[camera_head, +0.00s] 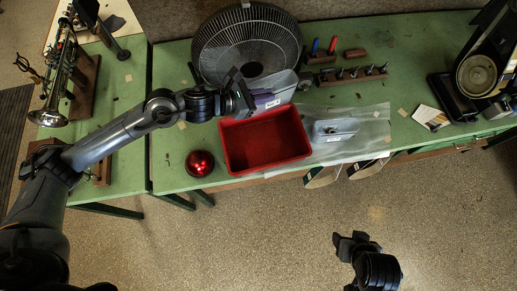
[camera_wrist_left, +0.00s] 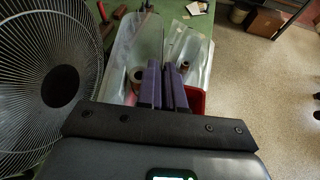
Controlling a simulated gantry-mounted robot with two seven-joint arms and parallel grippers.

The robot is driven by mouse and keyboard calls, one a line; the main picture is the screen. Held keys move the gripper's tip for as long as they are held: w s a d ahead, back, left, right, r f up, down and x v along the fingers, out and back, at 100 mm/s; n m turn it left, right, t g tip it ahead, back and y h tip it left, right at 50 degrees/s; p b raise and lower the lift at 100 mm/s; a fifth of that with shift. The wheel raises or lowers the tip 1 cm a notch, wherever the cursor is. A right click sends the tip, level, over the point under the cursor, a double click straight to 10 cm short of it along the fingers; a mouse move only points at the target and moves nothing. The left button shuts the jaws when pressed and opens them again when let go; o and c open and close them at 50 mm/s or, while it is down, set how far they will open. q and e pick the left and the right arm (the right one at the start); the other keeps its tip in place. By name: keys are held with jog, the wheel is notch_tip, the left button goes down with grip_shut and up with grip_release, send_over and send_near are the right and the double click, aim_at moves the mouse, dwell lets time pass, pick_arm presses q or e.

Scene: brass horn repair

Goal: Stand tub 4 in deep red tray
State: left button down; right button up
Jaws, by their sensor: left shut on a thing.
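The deep red tray (camera_head: 229,150) is an open, empty-looking box on the green bench. Its corner also shows in the left wrist view (camera_wrist_left: 198,101). A clear grey tub (camera_head: 283,85) is at the tray's back edge. My left gripper (camera_head: 262,99) is shut on its wall; the purple fingers show in the left wrist view (camera_wrist_left: 163,85). A roll sits inside the tub (camera_wrist_left: 138,45). A second pale tub (camera_head: 336,128) lies right of the tray. I cannot read the tub numbers. My right gripper (camera_head: 350,242) is over the floor, far from the tubs.
A large fan (camera_head: 247,42) stands close behind the held tub. A shiny red ball (camera_head: 200,163) is left of the tray. A clear sheet (camera_head: 373,120) lies under the second tub. Wooden racks (camera_head: 352,76) of tools are behind. A brass horn (camera_head: 58,80) is far left.

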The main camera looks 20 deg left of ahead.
pick_arm(q)
jog(key=a+f+m+b, duration=0.1)
jog(key=f+b, duration=0.2)
jog(key=b, duration=0.1)
jog(key=s+a+f+m+g+h+b, duration=0.1)
jog(key=f+b, duration=0.2)
jog(key=a+f+g+h+b, duration=0.1)
jog(key=f+b, duration=0.2)
jog(key=b, duration=0.1)
jog(key=shift+s+f+m+b, duration=0.2)
jog(key=shift+f+m+b, duration=0.1)
jog(key=shift+f+m, duration=0.1)
jog(key=shift+f, duration=0.3)
notch_tip(320, 180, down, 9)
jog(key=shift+f, duration=0.15)
jog(key=shift+f+b, duration=0.25)
jog(key=shift+b, duration=0.1)
jog(key=c, duration=1.3)
grip_release()
jog(key=shift+r, duration=0.1)
